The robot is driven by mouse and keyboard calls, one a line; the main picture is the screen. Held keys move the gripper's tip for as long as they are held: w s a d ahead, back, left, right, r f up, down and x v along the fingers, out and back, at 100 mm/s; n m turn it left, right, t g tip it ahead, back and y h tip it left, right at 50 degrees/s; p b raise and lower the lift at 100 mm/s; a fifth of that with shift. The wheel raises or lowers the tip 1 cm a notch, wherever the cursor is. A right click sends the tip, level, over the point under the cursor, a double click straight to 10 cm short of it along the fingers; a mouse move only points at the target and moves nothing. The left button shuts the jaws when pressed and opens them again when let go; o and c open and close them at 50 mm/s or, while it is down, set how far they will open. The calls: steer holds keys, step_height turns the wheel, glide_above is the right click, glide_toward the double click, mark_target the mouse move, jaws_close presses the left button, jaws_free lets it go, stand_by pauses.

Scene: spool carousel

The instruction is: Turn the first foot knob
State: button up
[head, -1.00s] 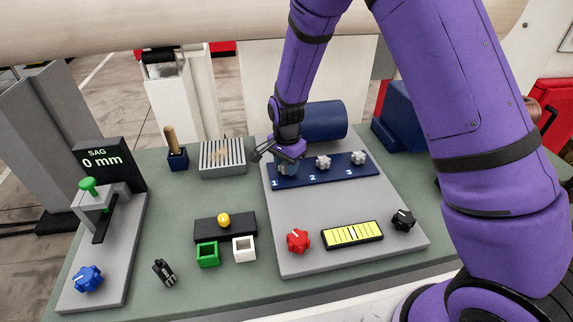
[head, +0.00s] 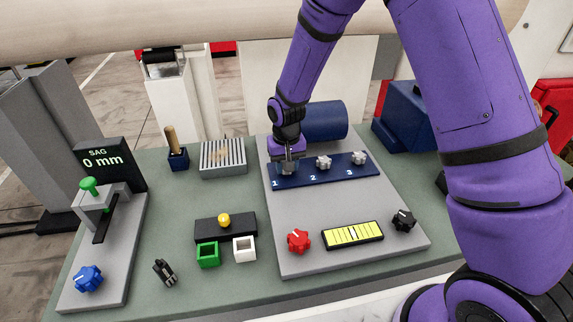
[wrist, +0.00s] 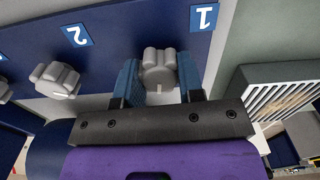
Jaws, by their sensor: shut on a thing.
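The first foot knob is a light grey lobed knob (wrist: 158,68) beside the label "1" (wrist: 204,17) in the wrist view. My gripper (wrist: 160,80) has its two blue fingers on either side of this knob and is shut on it. In the head view my gripper (head: 288,163) points down over the left end of the dark blue strip (head: 310,179) and mostly hides the first knob. Knob 2 (head: 323,162) and knob 3 (head: 359,158) stand free to the right on the same strip.
A red knob (head: 298,241), a bubble level (head: 352,235) and a black knob (head: 403,220) sit on the front of the grey plate (head: 300,265). A blue cylinder (head: 326,120) lies behind the strip. A slotted grey block (head: 223,158) stands to the left. The sag display (head: 105,160) reads 0 mm.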

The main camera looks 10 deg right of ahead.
steer(key=n, duration=1.1)
steer(key=shift+n, duration=1.6)
steer(key=o, duration=0.9)
step_height(320, 180, up, 11)
steer(key=shift+f, duration=0.1)
